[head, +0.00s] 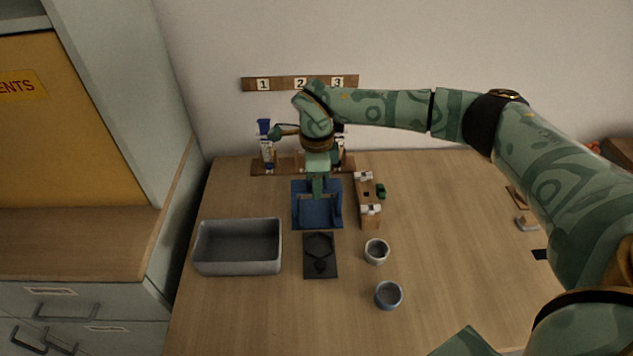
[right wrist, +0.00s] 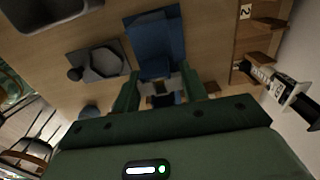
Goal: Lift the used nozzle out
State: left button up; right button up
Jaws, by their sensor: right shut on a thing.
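My right gripper (head: 318,190) reaches down from the arm over the blue stand (head: 333,216) at the middle back of the table. In the right wrist view its two green fingers (right wrist: 160,88) are shut on a small pale and dark piece (right wrist: 162,98), which seems to be the used nozzle. The gripper hides most of this piece, and I cannot tell whether it still touches the blue stand, which also shows in the right wrist view (right wrist: 155,40). My left gripper is not in view.
A wooden rack (head: 289,167) with upright syringe-like tools stands behind, under a numbered board (head: 281,84). A wooden block (head: 367,205) with white clips stands right of the stand. In front are a grey bin (head: 238,268), dark plate (head: 320,272) and two cups (head: 376,251) (head: 389,295). The table's right side is mostly clear.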

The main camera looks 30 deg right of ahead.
jog(key=shift+r+p, duration=2.85)
jog(key=shift+r, duration=1.1)
